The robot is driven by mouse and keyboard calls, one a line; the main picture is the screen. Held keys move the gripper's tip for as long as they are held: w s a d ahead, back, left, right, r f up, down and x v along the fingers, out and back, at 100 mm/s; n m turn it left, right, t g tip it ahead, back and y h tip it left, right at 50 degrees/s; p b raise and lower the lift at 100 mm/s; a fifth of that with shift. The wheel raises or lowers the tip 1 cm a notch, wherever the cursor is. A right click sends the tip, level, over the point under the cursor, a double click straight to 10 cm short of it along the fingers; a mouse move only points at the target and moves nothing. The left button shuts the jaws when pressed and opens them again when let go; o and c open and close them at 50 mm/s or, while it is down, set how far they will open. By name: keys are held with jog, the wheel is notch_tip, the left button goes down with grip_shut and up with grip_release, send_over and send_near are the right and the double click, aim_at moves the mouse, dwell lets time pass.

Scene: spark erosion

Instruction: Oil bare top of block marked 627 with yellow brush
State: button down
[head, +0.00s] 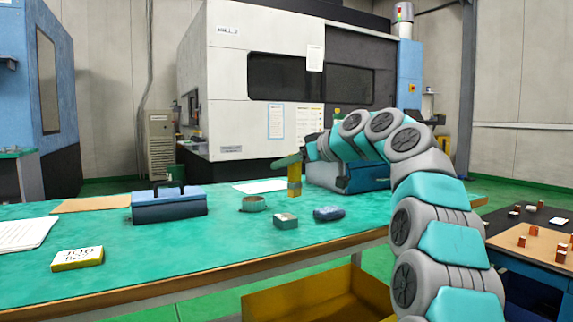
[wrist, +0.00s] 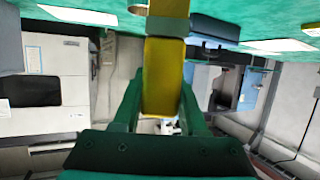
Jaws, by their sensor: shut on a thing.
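My gripper (head: 291,161) is shut on the yellow brush (head: 294,183) and holds it upright, pointing down over the green table. In the wrist view the yellow brush (wrist: 163,75) sits between the two green fingers, with a duller band across it; its far end is cut off by the frame. A small block with a pale top (head: 286,220) and a darker blue block (head: 328,213) lie on the table in front of the brush. Their markings are too small to read, so I cannot tell which is 627. A small cup (head: 254,204) stands left of the blocks.
A blue toolbox (head: 168,206) stands left of the cup, and another blue box (head: 362,180) is partly behind my arm. A yellow-edged box (head: 77,259) and papers (head: 22,235) lie at left. The table's front edge (head: 230,276) is near. Free tabletop surrounds the blocks.

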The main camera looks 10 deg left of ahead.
notch_tip(320, 180, up, 3)
jog(key=p, duration=0.2)
jog(key=shift+p, duration=0.35)
jog(key=shift+d, duration=0.15)
dwell(0.5)
